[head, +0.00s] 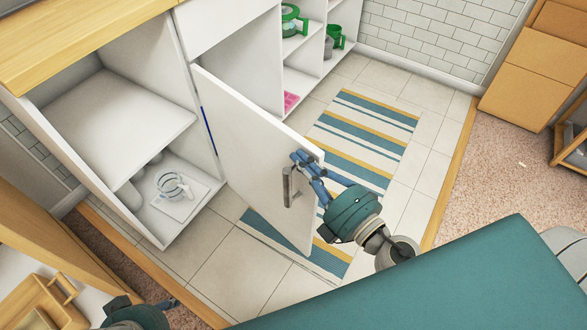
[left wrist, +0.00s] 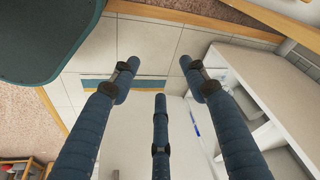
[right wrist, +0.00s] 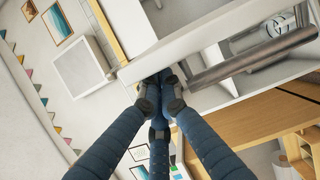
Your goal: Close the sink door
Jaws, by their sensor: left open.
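The white door (head: 255,150) stands wide open from the right side of the open cabinet (head: 175,30) in the head view. A metal bar handle (head: 287,187) is on its face near the free edge; it also shows in the right wrist view (right wrist: 250,60). My right gripper (head: 303,160) is at the door's upper free corner, beside the handle. Its fingers are drawn together in the right wrist view (right wrist: 158,82), with their tips at the door; exact contact is unclear. My left gripper (left wrist: 158,80) is open and empty, its fingers spread; part shows at the head view's bottom left (head: 165,303).
Inside the cabinet, a clear mug (head: 172,185) sits on a white board. Shelves with green items (head: 290,20) stand behind the door. A striped rug (head: 370,130) lies on the tiled floor, partly behind the door. A wooden tray (head: 45,300) is at lower left.

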